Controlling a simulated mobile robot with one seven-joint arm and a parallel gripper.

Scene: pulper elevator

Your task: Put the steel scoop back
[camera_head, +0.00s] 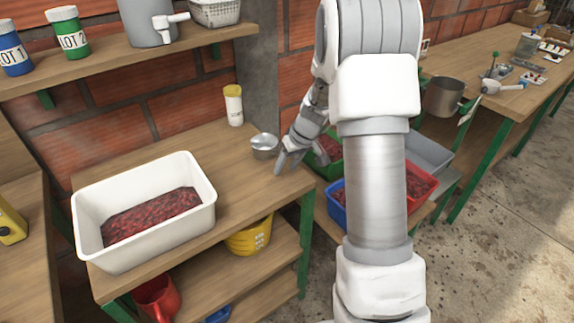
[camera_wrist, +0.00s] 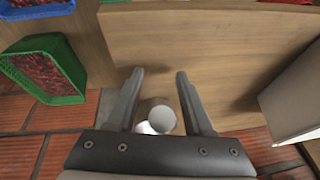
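A small steel cup-shaped thing (camera_head: 264,147), which looks like the steel scoop, stands on the wooden table (camera_head: 185,150) near its right back part. My gripper (camera_head: 291,166) is just right of it, low over the table's right end, with fingers apart. In the wrist view my gripper (camera_wrist: 160,74) is open, and the round grey scoop (camera_wrist: 161,119) shows between the fingers, close to the palm. The palm hides part of what lies there. Whether a finger touches the scoop I cannot tell.
A white tub (camera_head: 147,240) of red cherries fills the table's front left. A yellow-capped bottle (camera_head: 233,105) stands behind the scoop by the brick wall. Green, blue and red (camera_head: 420,184) crates sit lower right. A steel pot (camera_head: 441,97) is near the right bench.

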